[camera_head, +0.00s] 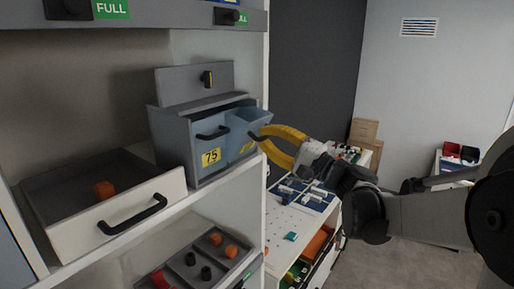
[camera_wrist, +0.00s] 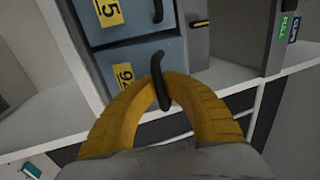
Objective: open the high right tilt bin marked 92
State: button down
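The grey tilt-bin unit (camera_head: 173,135) stands on the shelf in the head view, with two blue bins side by side. The right bin (camera_head: 245,125) is tilted out at its top, so part of its inside shows. Its yellow label is partly hidden in the head view; the wrist view shows the label (camera_wrist: 123,76) starting with 9. My gripper (camera_head: 262,135) has its yellow fingers closed around this bin's black handle (camera_wrist: 158,75). The left bin, marked 75 (camera_head: 211,157), is closed, with a black handle (camera_head: 213,133).
A tray with small parts (camera_head: 190,268) lies below. A white workbench (camera_head: 285,222) stands behind to the right.

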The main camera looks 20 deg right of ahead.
jog(key=shift+s+d+f+t+b, duration=0.2)
jog(key=shift+f+t+b, duration=0.1)
jog(key=shift+f+b, duration=0.25)
jog(key=c, duration=1.9)
grip_release()
jog(key=shift+r+p, duration=0.25)
jog(key=shift+p, duration=0.05)
jog(key=o, duration=0.4)
jog(key=shift+s+d+r, duration=0.2)
jog(key=shift+s, duration=0.1)
jog(key=shift+w+a+f, duration=0.1)
jog(key=shift+w, duration=0.1)
jog(key=v, duration=1.2)
jog(key=shift+f, duration=0.1)
jog(key=shift+c, duration=0.2)
